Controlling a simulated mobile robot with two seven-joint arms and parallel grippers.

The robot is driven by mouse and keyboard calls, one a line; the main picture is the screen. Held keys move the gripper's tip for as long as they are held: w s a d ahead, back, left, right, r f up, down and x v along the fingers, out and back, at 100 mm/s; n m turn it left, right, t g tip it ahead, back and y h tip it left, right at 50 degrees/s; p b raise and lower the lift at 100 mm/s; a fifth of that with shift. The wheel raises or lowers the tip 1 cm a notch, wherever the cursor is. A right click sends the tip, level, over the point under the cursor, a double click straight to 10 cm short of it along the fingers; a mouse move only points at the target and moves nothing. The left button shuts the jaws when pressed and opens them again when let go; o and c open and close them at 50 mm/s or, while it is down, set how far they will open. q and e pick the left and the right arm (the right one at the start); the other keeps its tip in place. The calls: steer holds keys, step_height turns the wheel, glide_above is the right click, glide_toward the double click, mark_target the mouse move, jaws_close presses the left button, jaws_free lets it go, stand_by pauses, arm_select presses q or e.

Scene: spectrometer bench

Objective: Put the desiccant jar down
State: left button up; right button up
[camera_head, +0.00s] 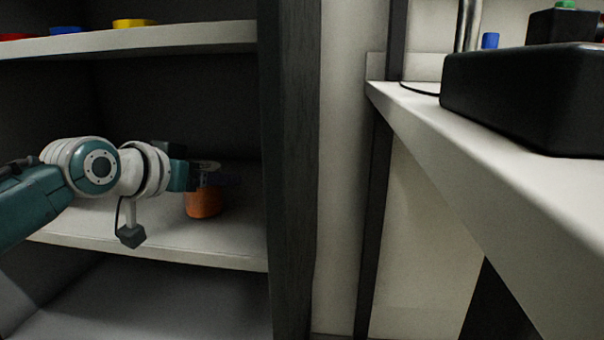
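The desiccant jar looks to be the orange jar (203,203) on the middle shelf (100,238) of the cabinet at the left. It is upright, and its base appears to rest on the shelf or hang just above it. My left gripper (215,177) reaches in from the left and is at the top of the jar, covering its upper part. The fingers are dark and blurred against the shadow, so I cannot tell whether they grip the jar. My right gripper is not in view.
The upper shelf (190,35) holds red, blue and yellow items (133,23) above my arm. The dark cabinet side post (290,170) stands right of the jar. A white bench (480,170) with a black box (525,98) is at the right. The shelf below looks empty.

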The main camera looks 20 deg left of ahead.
arm_select(q)
steer(key=o, duration=1.4)
steer(key=shift+s+r+p, duration=0.2)
steer(key=shift+r+p, duration=0.05)
steer(key=shift+p, duration=0.1)
steer(key=p+v, duration=0.5)
steer(key=v, duration=0.6)
steer(key=shift+s+d+f, duration=0.1)
steer(key=shift+s+d, duration=0.05)
steer(key=shift+s, duration=0.15)
steer(key=s+d+f+g, duration=0.3)
steer(key=s+d, duration=0.1)
steer(key=s, duration=0.3)
steer(key=s+d+f+m+g, duration=0.1)
steer(key=s+d+f+g, duration=0.2)
steer(key=s+d, duration=0.2)
steer(key=s+d+f+m+g, duration=0.1)
steer(key=s+d+f+g, duration=0.2)
steer(key=s, duration=0.8)
steer(key=shift+d+g, duration=0.5)
steer(key=shift+d, duration=0.55)
